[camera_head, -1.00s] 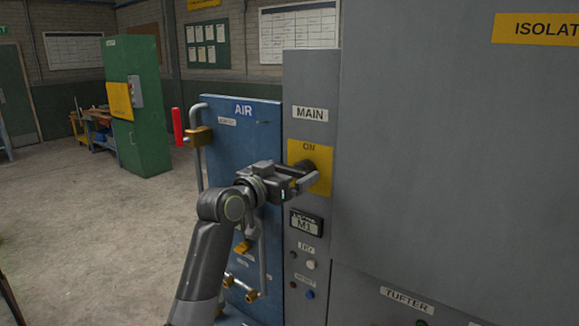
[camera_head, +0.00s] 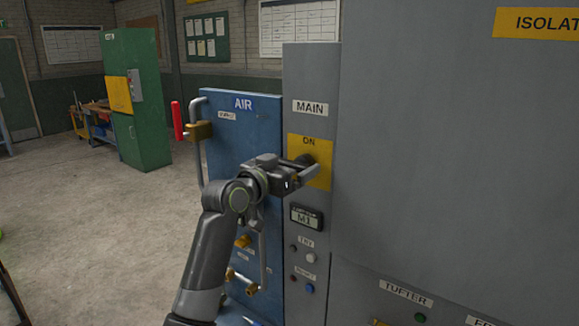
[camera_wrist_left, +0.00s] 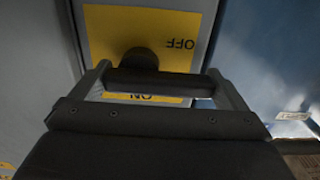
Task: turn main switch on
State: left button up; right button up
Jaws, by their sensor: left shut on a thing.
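The main switch is a dark rotary handle on a yellow plate (camera_head: 323,150) under the MAIN label (camera_head: 310,107) on the grey cabinet. ON is readable at the plate's top in the head view; the lower plate is partly hidden by my gripper. My left gripper (camera_head: 306,174) is at the plate, shut on the handle. In the left wrist view the dark handle bar (camera_wrist_left: 155,83) lies crosswise between the fingertips. There the plate (camera_wrist_left: 110,30) shows upside-down OFF above the bar and part of ON below it. My right gripper is out of view.
Below the switch are an M1 display (camera_head: 306,218) and several buttons. A green cabinet (camera_head: 150,130) stands behind; the floor (camera_head: 100,220) at left is clear.

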aim_at(301, 157)
pick_arm(q)
jog(key=shift+f+m+b, duration=0.1)
jog(key=shift+m+b, duration=0.4)
jog(key=shift+b, duration=0.3)
jog(key=m+b, duration=0.3)
jog(key=r+m+b, duration=0.1)
jog(key=m+b, duration=0.2)
jog(key=b, duration=0.1)
jog(key=shift+s+d+m, duration=0.15)
jog(key=shift+m, duration=0.25)
jog(key=m+b, duration=0.4)
jog(key=m, duration=0.1)
jog(key=shift+s+d+r, duration=0.25)
jog(key=shift+d+r, duration=0.15)
jog(key=shift+s+d+r+m+b, duration=0.1)
jog(key=shift+m+b, duration=0.45)
jog(key=shift+m, duration=0.3)
jog(key=shift+s+d+r+m+b, duration=0.15)
jog(key=shift+m+b, duration=0.35)
jog(key=shift+m, duration=0.3)
jog(key=shift+d+f+m+b, duration=0.1)
jog(key=shift+m+b, duration=0.45)
jog(key=shift+m, duration=0.3)
jog(key=o, duration=1)
jog(key=shift+r, duration=0.1)
